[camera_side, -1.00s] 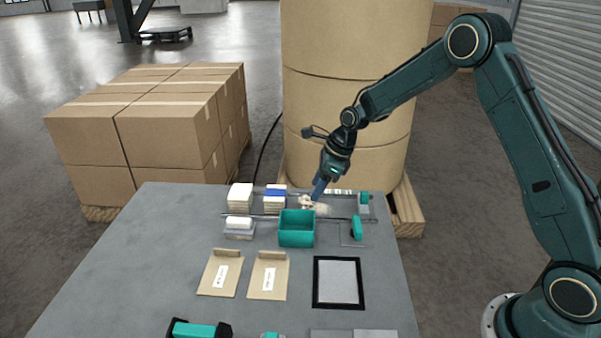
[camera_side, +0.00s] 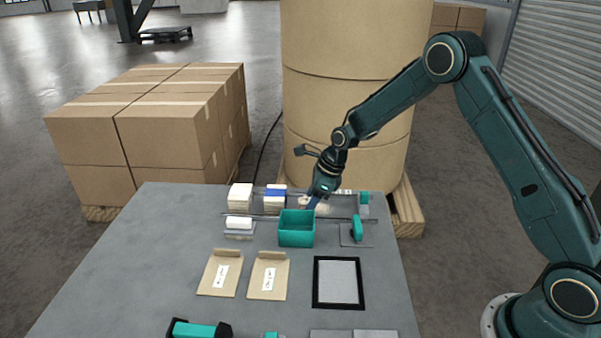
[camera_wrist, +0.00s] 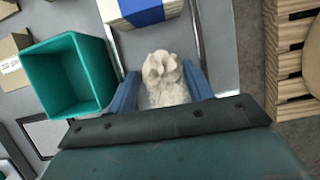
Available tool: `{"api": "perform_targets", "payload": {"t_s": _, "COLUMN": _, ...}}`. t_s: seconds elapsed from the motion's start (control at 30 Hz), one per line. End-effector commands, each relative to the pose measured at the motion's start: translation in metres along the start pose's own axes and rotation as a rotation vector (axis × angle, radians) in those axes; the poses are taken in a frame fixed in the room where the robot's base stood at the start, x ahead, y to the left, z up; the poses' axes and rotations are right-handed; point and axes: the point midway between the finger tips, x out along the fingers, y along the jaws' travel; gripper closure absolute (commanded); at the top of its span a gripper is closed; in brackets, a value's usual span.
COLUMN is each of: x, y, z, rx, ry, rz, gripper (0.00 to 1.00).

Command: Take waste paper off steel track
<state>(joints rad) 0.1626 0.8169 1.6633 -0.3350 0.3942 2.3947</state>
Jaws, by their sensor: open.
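The waste paper (camera_wrist: 165,80) is a crumpled off-white wad in the wrist view, lying between the two blue fingers of my gripper (camera_wrist: 163,90). The fingers stand apart on either side of it, and I cannot tell whether they touch it. In the side view my gripper (camera_side: 312,202) points down behind the teal bin, and the paper (camera_side: 303,203) shows only in part beside the fingers. The steel track (camera_side: 335,218) runs across the far part of the table; the bin and gripper hide parts of it.
The open teal bin (camera_side: 297,230) stands just in front of the gripper and looks empty in the wrist view. Paper stacks (camera_side: 240,196) stand to its left. Two kraft envelopes (camera_side: 268,277) and a black-framed panel (camera_side: 338,283) lie nearer. The table's left side is clear.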

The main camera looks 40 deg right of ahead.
Motion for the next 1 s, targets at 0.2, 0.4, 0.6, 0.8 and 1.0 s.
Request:
{"api": "perform_targets", "payload": {"t_s": 0.2, "x": 0.0, "y": 0.0, "z": 0.0, "rx": 0.0, "ry": 0.0, "rz": 0.0, "gripper": 0.65}}
{"api": "perform_targets", "payload": {"t_s": 0.4, "x": 0.0, "y": 0.0, "z": 0.0, "rx": 0.0, "ry": 0.0, "rz": 0.0, "gripper": 0.82}}
{"api": "perform_targets", "payload": {"t_s": 0.6, "x": 0.0, "y": 0.0, "z": 0.0, "rx": 0.0, "ry": 0.0, "rz": 0.0, "gripper": 0.82}}
{"api": "perform_targets", "payload": {"t_s": 0.8, "x": -0.003, "y": 0.0, "z": 0.001, "rx": 0.0, "ry": -0.001, "rz": 0.0, "gripper": 0.82}}
{"api": "perform_targets", "payload": {"t_s": 1.0, "x": -0.015, "y": 0.0, "z": 0.006, "rx": -0.002, "ry": -0.002, "rz": -0.001, "gripper": 0.82}}
